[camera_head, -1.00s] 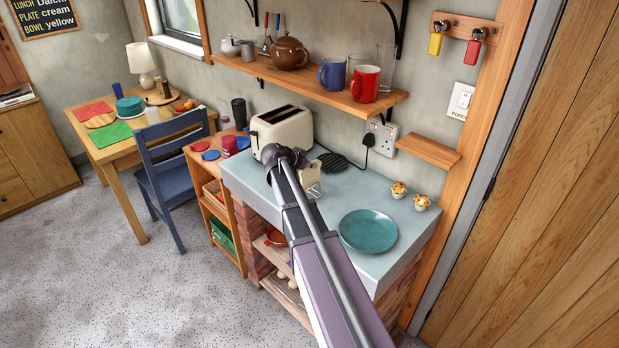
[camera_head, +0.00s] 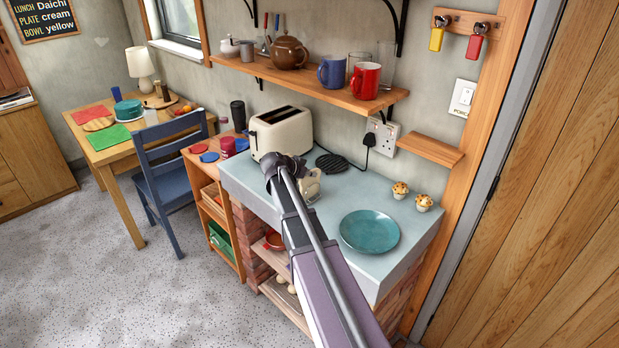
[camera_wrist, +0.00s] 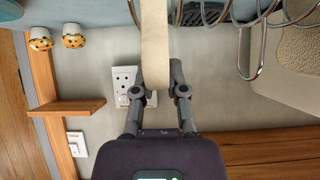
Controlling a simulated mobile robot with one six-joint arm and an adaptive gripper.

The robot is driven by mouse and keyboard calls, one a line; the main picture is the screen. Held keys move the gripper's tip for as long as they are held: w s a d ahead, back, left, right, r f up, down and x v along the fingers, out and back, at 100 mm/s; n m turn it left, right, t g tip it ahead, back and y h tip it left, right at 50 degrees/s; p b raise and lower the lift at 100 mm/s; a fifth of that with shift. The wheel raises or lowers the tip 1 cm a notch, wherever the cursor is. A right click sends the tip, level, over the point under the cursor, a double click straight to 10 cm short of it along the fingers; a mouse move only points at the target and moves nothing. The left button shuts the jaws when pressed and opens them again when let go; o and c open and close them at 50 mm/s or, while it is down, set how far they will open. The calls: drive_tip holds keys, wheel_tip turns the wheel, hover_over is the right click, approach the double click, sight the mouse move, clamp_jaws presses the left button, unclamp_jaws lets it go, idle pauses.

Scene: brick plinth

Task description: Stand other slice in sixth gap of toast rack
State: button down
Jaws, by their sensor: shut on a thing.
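My gripper (camera_wrist: 159,82) is shut on a slice (camera_wrist: 155,45), a pale slab seen edge-on in the wrist view. The toast rack (camera_wrist: 205,18) shows as bright wire loops at the top right of the wrist view, beside the slice. A pale speckled face (camera_wrist: 301,42) lies behind the wires at the right; I cannot tell whether it is another slice or the toaster. In the head view my arm hides my fingers and most of the rack. A pale shape shows just right of my wrist on the counter.
A cream toaster (camera_head: 281,132) stands behind my wrist on the grey counter (camera_head: 335,205). A teal plate (camera_head: 369,231) lies to the right, with two muffins (camera_head: 411,196) near the wall. A shelf with mugs (camera_head: 366,80) and a brown teapot (camera_head: 289,52) hangs above.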

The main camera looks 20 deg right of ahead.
drive_tip(key=shift+f, duration=0.15)
drive_tip(key=c, duration=0.7)
unclamp_jaws()
drive_tip(key=shift+r, duration=0.25)
drive_tip(key=p+v, duration=0.7)
drive_tip(key=v, duration=0.5)
